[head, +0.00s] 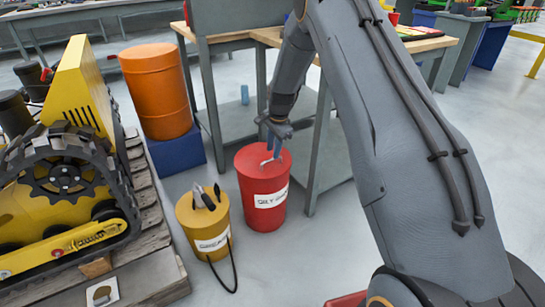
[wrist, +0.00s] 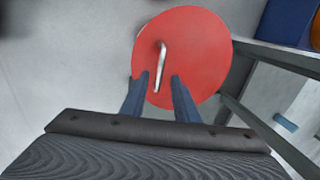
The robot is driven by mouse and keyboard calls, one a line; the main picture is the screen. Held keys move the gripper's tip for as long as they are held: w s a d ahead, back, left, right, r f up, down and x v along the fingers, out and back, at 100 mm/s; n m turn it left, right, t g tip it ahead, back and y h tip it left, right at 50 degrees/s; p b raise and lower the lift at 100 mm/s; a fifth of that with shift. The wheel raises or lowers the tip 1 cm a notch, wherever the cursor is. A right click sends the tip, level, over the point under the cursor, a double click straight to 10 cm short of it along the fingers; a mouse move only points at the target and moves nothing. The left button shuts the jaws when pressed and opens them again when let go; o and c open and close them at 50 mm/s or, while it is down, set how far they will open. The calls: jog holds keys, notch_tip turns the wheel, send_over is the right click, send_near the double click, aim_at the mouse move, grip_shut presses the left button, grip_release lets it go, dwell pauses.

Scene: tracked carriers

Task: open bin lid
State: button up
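A red bin (head: 263,196) with a white label on its side stands on the floor beside the workbench leg. Its flat red lid (wrist: 197,50) is on it, with a thin silver handle (wrist: 160,67) across the middle. My gripper (head: 270,150) is above the lid, pointing down. In the wrist view its two blue fingers (wrist: 160,82) are apart, one on each side of the handle's near part. I cannot tell whether they touch the handle or the lid.
An orange drum (head: 156,88) sits on a blue base behind. A yellow tracked machine (head: 75,160) on a wooden pallet fills the left. The workbench (head: 335,140) is close on the right.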

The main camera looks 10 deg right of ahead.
aim_at(272, 167)
jog(key=shift+w+a+f, duration=0.1)
jog(key=shift+w+f, duration=0.05)
jog(key=shift+f, duration=0.75)
jog(key=shift+w+f, duration=0.15)
jog(key=shift+f, duration=0.7)
grip_shut()
